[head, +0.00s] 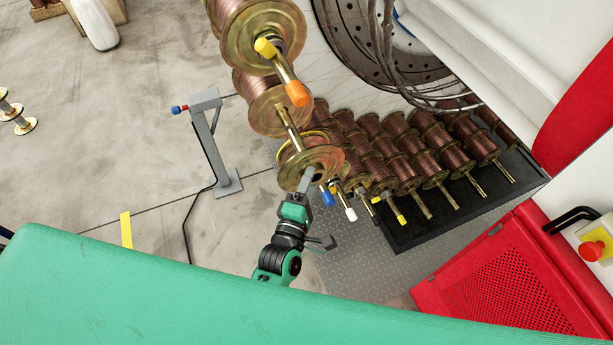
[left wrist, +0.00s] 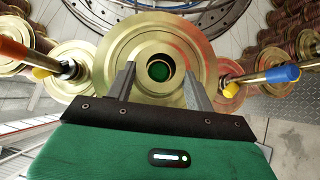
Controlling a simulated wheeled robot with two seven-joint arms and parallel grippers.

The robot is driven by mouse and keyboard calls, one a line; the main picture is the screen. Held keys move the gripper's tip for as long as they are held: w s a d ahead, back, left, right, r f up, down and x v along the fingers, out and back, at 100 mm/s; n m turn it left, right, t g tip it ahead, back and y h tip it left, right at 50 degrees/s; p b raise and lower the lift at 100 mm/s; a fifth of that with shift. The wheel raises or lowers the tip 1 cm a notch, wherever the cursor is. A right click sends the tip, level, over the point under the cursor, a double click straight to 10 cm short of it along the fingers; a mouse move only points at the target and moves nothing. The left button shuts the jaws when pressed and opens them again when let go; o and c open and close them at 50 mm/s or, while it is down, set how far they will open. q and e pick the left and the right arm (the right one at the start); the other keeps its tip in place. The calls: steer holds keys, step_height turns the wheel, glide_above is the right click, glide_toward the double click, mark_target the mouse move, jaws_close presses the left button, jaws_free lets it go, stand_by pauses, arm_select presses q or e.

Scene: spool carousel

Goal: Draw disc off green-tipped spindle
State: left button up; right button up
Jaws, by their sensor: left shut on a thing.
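The brass disc (head: 322,158) sits on the front of a copper-wound spool, low on the carousel in the head view. In the left wrist view the disc (left wrist: 155,42) is face-on, with a round collar at its centre. Inside the collar's hole is the green tip of the spindle (left wrist: 158,71). My left gripper (head: 307,181) reaches up to the disc from below. Its two fingers (left wrist: 160,88) stand either side of the collar and are shut on the disc. The exact finger contact is partly hidden. My right gripper is in neither view.
Neighbouring spindles stick out close by: orange-tipped (head: 296,93), yellow-tipped (head: 265,47) and blue-tipped (head: 327,197). A dark rack (head: 462,207) of copper spools stands to the right. A grey post (head: 208,140) stands to the left. A red cabinet (head: 500,285) is at lower right.

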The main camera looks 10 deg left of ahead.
arm_select(q)
steer(key=shift+s+d, duration=0.55)
steer(key=shift+s, duration=0.2)
steer(key=shift+s+d, duration=0.5)
steer(key=shift+s, duration=0.25)
steer(key=s+a+p, duration=0.2)
steer(key=s+a, duration=0.4)
steer(key=a, duration=0.4)
steer(key=shift+s, duration=0.4)
